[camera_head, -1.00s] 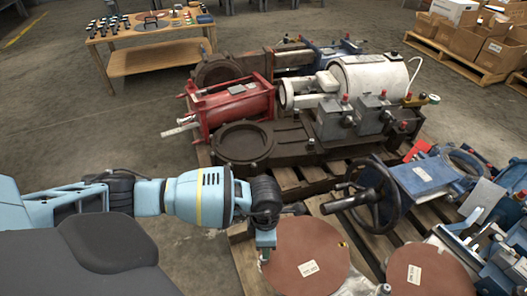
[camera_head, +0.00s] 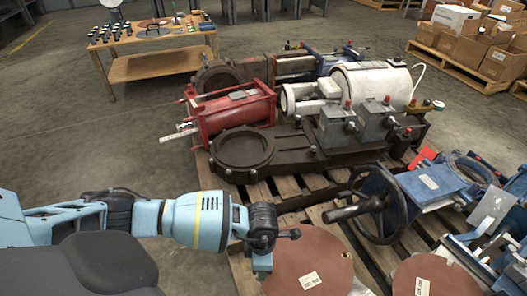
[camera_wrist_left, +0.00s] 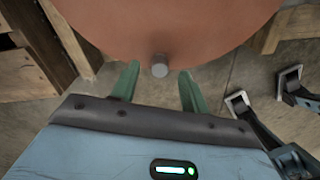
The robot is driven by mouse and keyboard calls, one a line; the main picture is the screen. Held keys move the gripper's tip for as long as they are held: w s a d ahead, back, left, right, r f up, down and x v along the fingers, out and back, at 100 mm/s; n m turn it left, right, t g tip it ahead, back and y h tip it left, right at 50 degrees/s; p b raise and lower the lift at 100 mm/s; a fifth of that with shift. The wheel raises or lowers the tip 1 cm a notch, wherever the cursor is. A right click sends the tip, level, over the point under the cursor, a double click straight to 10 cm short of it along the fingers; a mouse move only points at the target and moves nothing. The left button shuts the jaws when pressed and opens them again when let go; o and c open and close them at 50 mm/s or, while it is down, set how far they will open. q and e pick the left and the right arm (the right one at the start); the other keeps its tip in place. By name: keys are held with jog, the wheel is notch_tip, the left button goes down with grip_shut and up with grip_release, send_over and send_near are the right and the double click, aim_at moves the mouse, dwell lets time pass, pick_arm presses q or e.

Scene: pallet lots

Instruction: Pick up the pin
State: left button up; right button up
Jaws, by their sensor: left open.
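A small grey cylindrical pin (camera_wrist_left: 159,66) shows end-on in the left wrist view, at the near edge of a reddish-brown disc (camera_wrist_left: 170,18). My left gripper (camera_wrist_left: 158,88) is open, with one green finger on each side of the pin. The pin lies between the finger directions, near their tips, and I cannot tell whether either finger touches it. In the head view my left gripper (camera_head: 262,264) is at the left edge of the labelled disc (camera_head: 315,265), and the pin is not discernible there. My right gripper is not in view.
The disc lies by wooden pallets (camera_head: 285,187) loaded with machine parts. A black handwheel (camera_head: 385,205) stands right of my gripper, and a second brown disc (camera_head: 440,272) lies further right. A wooden table (camera_head: 150,62) is at the back left. Open floor is on the left.

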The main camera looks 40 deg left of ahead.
pick_arm(q)
jog(key=shift+f, duration=0.8)
jog(key=shift+r, duration=0.1)
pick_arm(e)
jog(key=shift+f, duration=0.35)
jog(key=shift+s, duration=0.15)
pick_arm(q)
jog(key=shift+c, duration=1.2)
grip_shut()
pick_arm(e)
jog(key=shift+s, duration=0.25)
pick_arm(q)
jog(key=shift+r, duration=0.1)
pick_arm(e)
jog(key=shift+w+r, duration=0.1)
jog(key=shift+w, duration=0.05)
